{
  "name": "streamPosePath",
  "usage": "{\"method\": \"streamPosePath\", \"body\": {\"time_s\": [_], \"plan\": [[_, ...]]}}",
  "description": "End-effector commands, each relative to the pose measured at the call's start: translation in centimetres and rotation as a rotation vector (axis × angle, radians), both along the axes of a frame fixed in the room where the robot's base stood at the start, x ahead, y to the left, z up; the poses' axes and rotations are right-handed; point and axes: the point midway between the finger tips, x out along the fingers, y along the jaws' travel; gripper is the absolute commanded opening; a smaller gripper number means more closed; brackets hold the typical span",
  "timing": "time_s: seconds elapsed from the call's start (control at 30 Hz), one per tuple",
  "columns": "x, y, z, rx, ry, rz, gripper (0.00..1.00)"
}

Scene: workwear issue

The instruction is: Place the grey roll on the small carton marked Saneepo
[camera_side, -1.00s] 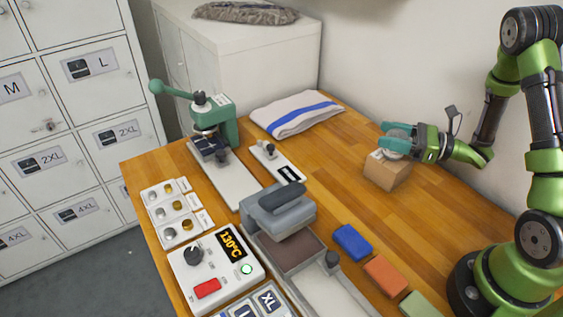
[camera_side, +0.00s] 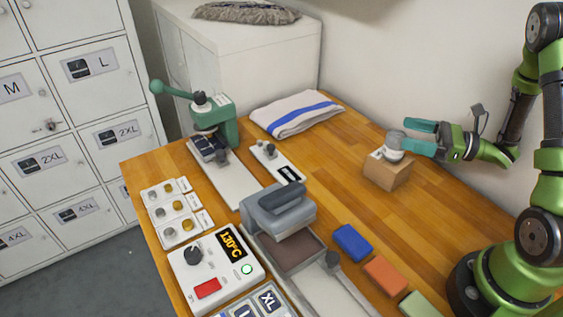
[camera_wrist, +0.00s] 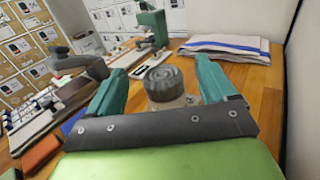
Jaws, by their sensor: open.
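The grey roll (camera_side: 394,145) stands on top of a small brown carton (camera_side: 387,173) near the back right of the wooden table. In the wrist view the roll (camera_wrist: 164,83) shows ahead, between my two teal fingers, with part of the carton (camera_wrist: 172,104) below it. No marking on the carton can be read. My gripper (camera_side: 414,137) is open. In the side view its fingers are to the right of the roll, which appears free of them. The far side of the carton is hidden.
A folded white towel with a blue stripe (camera_side: 297,114) lies behind. A grey press (camera_side: 280,212) and a green hand press (camera_side: 215,120) stand to the left. Blue (camera_side: 352,242), orange (camera_side: 386,276) and green blocks (camera_side: 422,306) lie in front. Table around the carton is clear.

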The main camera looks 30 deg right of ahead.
Motion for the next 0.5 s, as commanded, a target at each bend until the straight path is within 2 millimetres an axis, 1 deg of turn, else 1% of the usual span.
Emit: {"method": "streamPosePath", "body": {"time_s": [0.03, 0.2, 0.3, 0.4, 0.5], "plan": [[0.0, 0.1, 1.2, -0.004, -0.006, 0.002, 0.85], [0.0, 0.1, 3.7, -0.003, -0.003, 0.002, 0.85], [0.0, 0.1, 4.7, -0.002, -0.003, 0.001, 0.85], [0.1, 0.1, 5.2, 0.001, 0.002, -0.001, 0.85], [0.6, -0.1, 5.7, 0.023, 0.023, -0.026, 0.85]]}}
